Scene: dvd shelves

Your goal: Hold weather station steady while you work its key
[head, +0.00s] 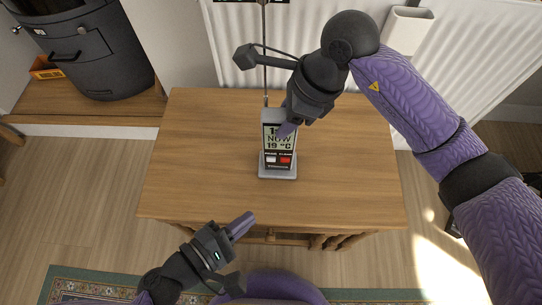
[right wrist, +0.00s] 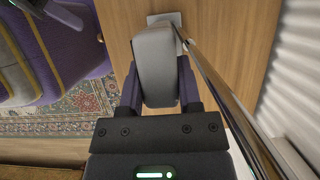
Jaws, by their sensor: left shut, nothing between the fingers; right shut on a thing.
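The weather station (head: 278,160) stands upright on the wooden table, with a grey base, a display reading "NOW 19 °C", and a red key and a white key below it. My right gripper (head: 286,128) is at its upper part, coming from behind and the right. In the right wrist view the weather station (right wrist: 159,65) sits between the two purple fingers of my right gripper (right wrist: 160,95), which is shut on it. My left gripper (head: 244,224) is shut and empty near the table's front edge, apart from the station, its purple fingertips pointing up and right.
The wooden table (head: 190,170) is otherwise clear. A thin metal pole (head: 265,50) rises behind the station; it also passes close to the right gripper in the wrist view (right wrist: 225,90). A white radiator (head: 235,75) is behind, a dark bin (head: 95,50) at back left.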

